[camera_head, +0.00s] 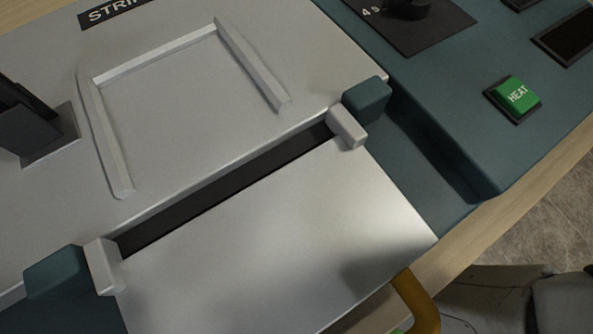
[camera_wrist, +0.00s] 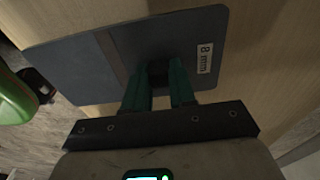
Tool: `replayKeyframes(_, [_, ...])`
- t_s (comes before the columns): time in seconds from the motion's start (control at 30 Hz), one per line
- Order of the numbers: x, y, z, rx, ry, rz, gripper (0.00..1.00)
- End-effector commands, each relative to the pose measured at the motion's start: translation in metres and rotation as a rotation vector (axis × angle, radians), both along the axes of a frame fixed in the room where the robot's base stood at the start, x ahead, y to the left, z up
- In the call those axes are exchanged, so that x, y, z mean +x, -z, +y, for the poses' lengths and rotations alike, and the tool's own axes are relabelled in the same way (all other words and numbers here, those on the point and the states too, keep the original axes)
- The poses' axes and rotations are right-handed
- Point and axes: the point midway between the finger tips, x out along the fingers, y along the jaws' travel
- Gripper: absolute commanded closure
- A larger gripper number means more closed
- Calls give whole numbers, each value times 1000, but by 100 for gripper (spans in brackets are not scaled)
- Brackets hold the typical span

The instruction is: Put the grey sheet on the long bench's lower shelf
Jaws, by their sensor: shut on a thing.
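In the wrist view, my gripper (camera_wrist: 159,82) is shut on the grey sheet (camera_wrist: 75,68), with its two green fingers at the sheet's near edge. The sheet is flat and dark grey, with rounded corners, a brownish band across it and a white "8 mm" label at the right. It is in front of a pale wood surface (camera_wrist: 262,50); I cannot tell whether they touch, or whether this surface is the long bench's lower shelf. Neither the sheet nor my gripper shows in the head view.
The head view shows a teal console with a pale metal plate (camera_head: 300,240), a dark slot (camera_head: 225,190), a raised frame (camera_head: 250,65) and a green HEAT button (camera_head: 517,95). A yellow handle (camera_head: 416,303) is below. A green object (camera_wrist: 14,98) is at left in the wrist view.

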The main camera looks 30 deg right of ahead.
Motion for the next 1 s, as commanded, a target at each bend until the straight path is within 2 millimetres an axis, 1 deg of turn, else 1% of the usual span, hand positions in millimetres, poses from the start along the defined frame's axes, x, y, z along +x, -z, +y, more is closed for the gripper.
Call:
replayKeyframes(0.17, [6,10,-4,2,2,-1,100])
replayKeyframes(0.3, [6,29,-5,0,0,0,100])
replayKeyframes(0.4, [6,39,-5,0,0,0,100])
replayKeyframes(0.67, [6,38,-5,0,0,-2,100])
replayKeyframes(0.8, [6,42,-5,0,1,-1,100])
replayKeyframes(0.83, [6,43,-5,0,1,0,74])
replayKeyframes(1.0, [6,42,-5,0,1,0,58])
